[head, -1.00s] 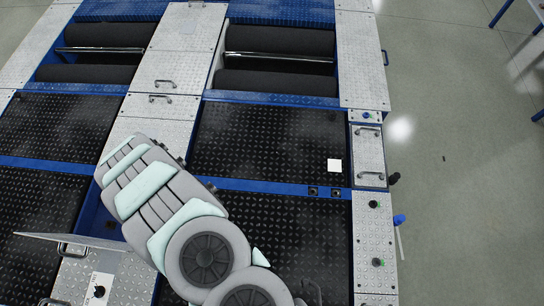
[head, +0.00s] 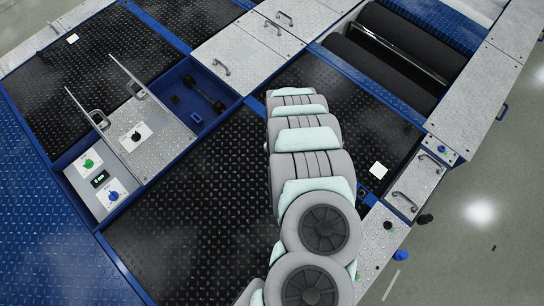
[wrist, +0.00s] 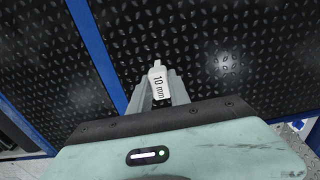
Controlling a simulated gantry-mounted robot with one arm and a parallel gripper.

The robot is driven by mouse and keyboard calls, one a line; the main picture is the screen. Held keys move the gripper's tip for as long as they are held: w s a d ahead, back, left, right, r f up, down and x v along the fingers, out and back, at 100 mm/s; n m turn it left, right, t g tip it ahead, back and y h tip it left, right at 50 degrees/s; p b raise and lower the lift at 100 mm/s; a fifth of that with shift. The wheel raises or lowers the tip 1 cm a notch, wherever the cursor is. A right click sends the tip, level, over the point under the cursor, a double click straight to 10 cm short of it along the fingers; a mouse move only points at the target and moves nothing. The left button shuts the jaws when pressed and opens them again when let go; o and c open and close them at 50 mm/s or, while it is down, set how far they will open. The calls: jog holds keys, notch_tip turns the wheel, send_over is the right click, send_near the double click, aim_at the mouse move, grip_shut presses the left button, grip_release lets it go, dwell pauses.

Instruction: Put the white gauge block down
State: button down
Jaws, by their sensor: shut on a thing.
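The white gauge block (wrist: 158,84) is marked "10 mm" and shows in the wrist view. My gripper (wrist: 158,78) is shut on it, with the grey fingers on both sides of the block. Below it in that view is a black diamond-plate floor panel (wrist: 200,45), with a blue strip (wrist: 98,50) to the left. I cannot tell the height of the block above the panel. In the head view my arm hides the gripper, and the block cannot be made out there.
Two raised lids with handles stand near a control box (head: 100,180). Black rollers (head: 380,65) lie at the upper right.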

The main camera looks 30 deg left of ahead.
jog(key=shift+s+f+b, duration=0.1)
jog(key=shift+f+b, duration=2.1)
jog(key=shift+f, duration=4.45)
jog(key=shift+d+r, duration=0.1)
jog(key=c, duration=1.7)
grip_release()
jog(key=shift+f, duration=0.2)
jog(key=o, duration=0.5)
jog(key=shift+r, duration=0.1)
